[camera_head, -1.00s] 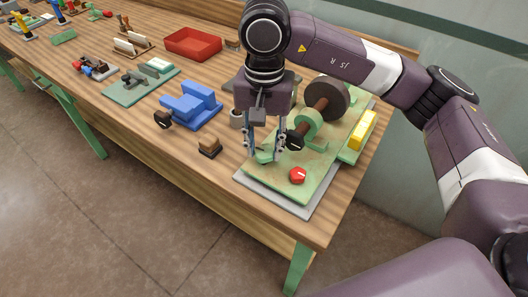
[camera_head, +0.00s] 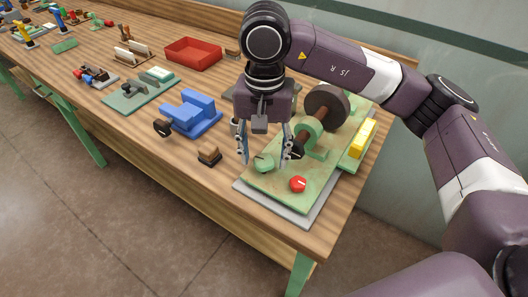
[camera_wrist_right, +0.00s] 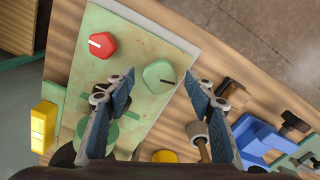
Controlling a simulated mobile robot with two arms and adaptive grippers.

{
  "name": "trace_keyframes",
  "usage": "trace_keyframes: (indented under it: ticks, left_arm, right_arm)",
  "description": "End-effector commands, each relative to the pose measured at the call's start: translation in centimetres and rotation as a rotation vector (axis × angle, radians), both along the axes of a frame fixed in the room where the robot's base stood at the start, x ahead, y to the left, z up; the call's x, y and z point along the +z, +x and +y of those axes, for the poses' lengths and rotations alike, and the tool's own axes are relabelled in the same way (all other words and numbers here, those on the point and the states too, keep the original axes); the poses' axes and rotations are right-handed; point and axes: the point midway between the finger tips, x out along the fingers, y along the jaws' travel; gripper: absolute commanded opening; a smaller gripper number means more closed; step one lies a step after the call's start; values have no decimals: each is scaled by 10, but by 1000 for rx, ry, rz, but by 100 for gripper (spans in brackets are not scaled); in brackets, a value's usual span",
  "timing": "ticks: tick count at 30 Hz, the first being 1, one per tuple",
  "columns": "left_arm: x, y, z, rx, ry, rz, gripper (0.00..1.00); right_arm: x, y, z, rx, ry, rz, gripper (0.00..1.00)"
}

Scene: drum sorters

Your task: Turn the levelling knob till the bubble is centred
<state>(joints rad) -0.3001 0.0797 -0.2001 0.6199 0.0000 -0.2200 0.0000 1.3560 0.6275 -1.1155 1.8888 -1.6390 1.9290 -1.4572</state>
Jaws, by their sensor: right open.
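A green panel (camera_head: 318,180) lies near the table's right corner. It bears a green knob (camera_head: 264,164) with a dark pointer line and a red knob (camera_head: 298,184) with a white line. I cannot tell by look alone which is the levelling knob. My right gripper (camera_head: 264,157) is open and empty, its fingers either side of the green knob and seemingly above it. In the right wrist view the green knob (camera_wrist_right: 159,76) shows between the fingertips, and the red knob (camera_wrist_right: 103,45) is to its left. A yellow block (camera_head: 363,136) stands at the panel's right; no bubble is discernible. My left gripper is out of view.
A shaft with a brown drum (camera_head: 327,103) stands behind the knobs. A blue fixture (camera_head: 192,112), a small brown block (camera_head: 209,153) and a red tray (camera_head: 193,53) are to the left. Bare wood lies left of the panel.

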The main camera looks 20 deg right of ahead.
Motion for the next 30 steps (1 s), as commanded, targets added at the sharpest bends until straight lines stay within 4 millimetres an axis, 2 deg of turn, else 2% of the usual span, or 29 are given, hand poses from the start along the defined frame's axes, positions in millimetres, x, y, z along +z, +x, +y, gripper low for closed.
trace_keyframes:
  ticks: [4, 7, 15, 21, 30]
  left_arm:
    - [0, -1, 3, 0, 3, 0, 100]
    - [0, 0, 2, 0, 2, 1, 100]
    - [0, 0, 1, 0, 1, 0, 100]
    - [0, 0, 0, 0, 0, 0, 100]
    - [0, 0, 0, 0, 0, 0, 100]
  right_arm:
    - [5, 0, 0, 0, 0, -1, 49]
    - [18, 1, 1, 1, 2, -3, 49]
    - [75, 1, -1, -2, 0, -7, 49]
    - [105, 1, -1, -1, 0, -3, 49]
    - [120, 0, -1, 0, 0, 0, 49]
